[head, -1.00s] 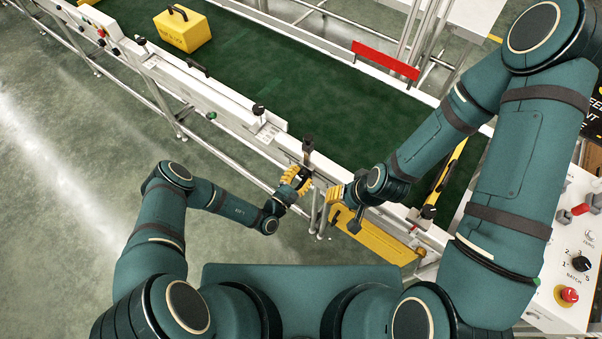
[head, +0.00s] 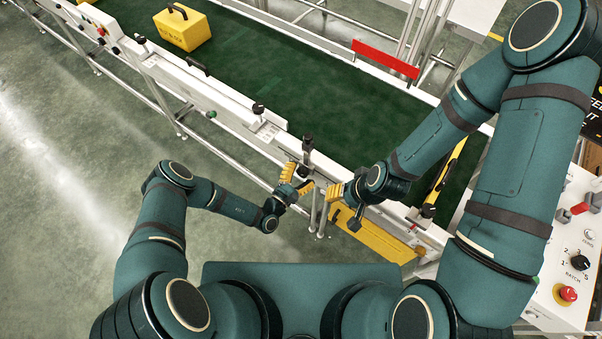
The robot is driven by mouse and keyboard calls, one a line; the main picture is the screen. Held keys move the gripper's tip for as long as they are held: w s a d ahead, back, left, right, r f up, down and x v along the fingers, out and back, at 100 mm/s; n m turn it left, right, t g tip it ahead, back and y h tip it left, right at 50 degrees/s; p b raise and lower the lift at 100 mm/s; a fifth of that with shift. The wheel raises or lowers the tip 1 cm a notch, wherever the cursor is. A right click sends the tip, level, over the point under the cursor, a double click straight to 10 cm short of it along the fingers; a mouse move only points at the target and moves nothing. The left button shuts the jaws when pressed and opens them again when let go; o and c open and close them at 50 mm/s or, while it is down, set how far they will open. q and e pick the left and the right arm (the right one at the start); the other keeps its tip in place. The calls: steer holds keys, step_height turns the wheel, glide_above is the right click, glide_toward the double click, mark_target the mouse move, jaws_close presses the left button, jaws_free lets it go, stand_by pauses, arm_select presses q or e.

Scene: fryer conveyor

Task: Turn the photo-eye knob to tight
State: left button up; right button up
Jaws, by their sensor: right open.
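My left gripper (head: 298,178) is at the near side of the conveyor, beside a dark upright post with a black head (head: 307,142). Its yellow fingers are spread apart, with the lower part of the post close to them; contact is unclear. My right gripper (head: 336,192) is open, a little to the right of the left one, over the near rail. A black knob (head: 258,108) stands on the white rail up and left of the grippers, above a small marked plate (head: 267,130). No readable label shows which part is the photo-eye knob; tight markings are not legible.
The green conveyor belt (head: 300,75) carries a yellow box (head: 183,29) at its far left. A yellow guard (head: 375,235) hangs below the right gripper. A control panel (head: 570,245) with a batch dial and red button is at the right.

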arm_select(q)
steer(key=v, duration=1.2)
stand_by(0.4)
